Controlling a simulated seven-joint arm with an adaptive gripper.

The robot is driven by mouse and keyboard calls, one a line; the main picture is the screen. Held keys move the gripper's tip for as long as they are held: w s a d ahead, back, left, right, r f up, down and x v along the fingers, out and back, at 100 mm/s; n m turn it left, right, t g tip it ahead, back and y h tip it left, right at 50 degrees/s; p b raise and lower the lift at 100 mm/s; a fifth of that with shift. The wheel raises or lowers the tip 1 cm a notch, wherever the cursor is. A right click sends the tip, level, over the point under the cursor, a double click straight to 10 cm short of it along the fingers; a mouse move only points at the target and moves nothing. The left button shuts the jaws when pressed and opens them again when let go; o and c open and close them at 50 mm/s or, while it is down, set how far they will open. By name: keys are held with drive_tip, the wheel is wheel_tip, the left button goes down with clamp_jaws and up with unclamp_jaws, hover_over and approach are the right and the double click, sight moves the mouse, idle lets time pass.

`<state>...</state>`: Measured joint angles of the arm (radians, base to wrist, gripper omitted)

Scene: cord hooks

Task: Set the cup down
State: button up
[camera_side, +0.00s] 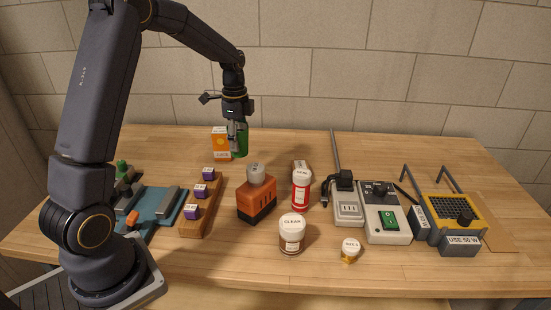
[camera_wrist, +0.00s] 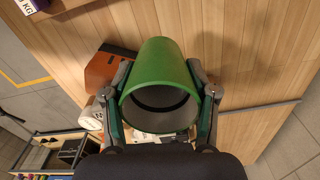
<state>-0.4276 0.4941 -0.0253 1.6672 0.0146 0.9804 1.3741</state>
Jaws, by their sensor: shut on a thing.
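A green cup (camera_side: 242,140) is held in my gripper (camera_side: 236,133) over the back left part of the wooden table (camera_side: 330,143). In the wrist view the cup (camera_wrist: 165,62) sits between my two fingers (camera_wrist: 165,103), one on each side of its wall. Its open mouth faces the wrist camera, and its inside looks grey with a dark band. The gripper is shut on it. The side view does not clearly show whether the cup's base touches the table.
An orange carton (camera_side: 221,146) stands close to the cup's left. An orange and black device (camera_side: 257,199), a red bottle (camera_side: 301,190) and a jar marked CLEAR (camera_side: 291,236) stand nearer the front. A power strip (camera_side: 346,205) lies right. The back right table is clear.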

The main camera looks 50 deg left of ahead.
drive_tip(key=shift+s+m, duration=0.2)
drive_tip(key=shift+m, duration=0.1)
drive_tip(key=shift+s+a, duration=0.15)
drive_tip(key=shift+s, duration=0.05)
drive_tip(key=s+a+n, duration=0.3)
drive_tip(key=s+a, duration=1.3)
drive_tip(key=a, duration=0.1)
drive_tip(key=w+a+f, duration=0.9)
drive_tip(key=shift+w+a, duration=0.2)
drive_tip(key=shift+w, duration=0.05)
drive_tip(key=shift+w+a+f, duration=0.1)
drive_tip(key=shift+w+f, duration=0.05)
drive_tip(key=shift+f, duration=0.1)
drive_tip(key=shift+w+a+f, duration=0.1)
drive_tip(key=shift+f, duration=1.5)
drive_tip(key=shift+f, duration=0.1)
